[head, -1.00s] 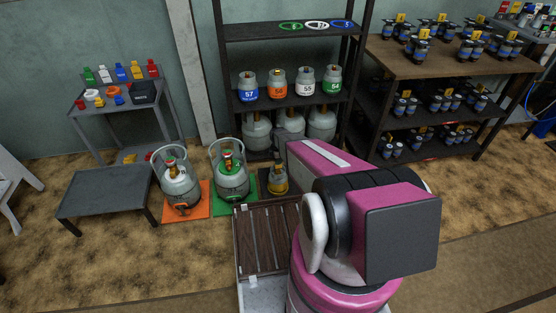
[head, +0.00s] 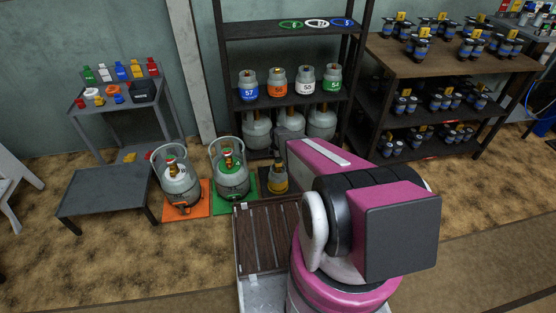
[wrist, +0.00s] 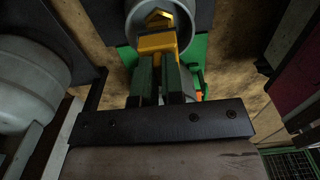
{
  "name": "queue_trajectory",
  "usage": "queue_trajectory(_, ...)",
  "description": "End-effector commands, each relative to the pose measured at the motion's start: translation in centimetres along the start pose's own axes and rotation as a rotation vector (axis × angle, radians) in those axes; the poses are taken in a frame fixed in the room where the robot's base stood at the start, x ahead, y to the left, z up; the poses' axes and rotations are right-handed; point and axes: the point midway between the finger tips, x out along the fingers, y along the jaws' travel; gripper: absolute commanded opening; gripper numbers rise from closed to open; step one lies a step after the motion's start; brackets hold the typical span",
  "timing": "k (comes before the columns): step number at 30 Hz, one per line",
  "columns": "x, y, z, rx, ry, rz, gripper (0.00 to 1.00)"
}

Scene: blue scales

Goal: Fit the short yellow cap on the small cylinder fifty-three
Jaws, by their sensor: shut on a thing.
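The yellow cap (wrist: 157,43) is between the tips of my gripper (wrist: 158,62) in the wrist view, and the two dark green fingers are shut on it. Just beyond it is the round grey collar (wrist: 133,28) of a small cylinder, with a brass-coloured valve (wrist: 158,18) inside. I cannot tell whether the cap touches the valve. In the head view the small cylinder with a yellow band (head: 277,182) stands on a dark mat, partly hidden by my arm. Its number is not readable. My gripper is not distinguishable in the head view.
Larger cylinders stand on an orange mat (head: 204,210) and a green mat (head: 221,207) to the left. A black rack (head: 290,105) with numbered cylinders stands behind. A grey side table (head: 105,190) and a stand with coloured caps are at left. Open floor lies in front of the mats.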

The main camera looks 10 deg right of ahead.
Motion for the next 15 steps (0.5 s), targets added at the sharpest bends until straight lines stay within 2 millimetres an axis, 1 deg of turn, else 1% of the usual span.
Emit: queue_trajectory(15,0.88,0.04,0.00,0.000,0.000,0.000,0.00)
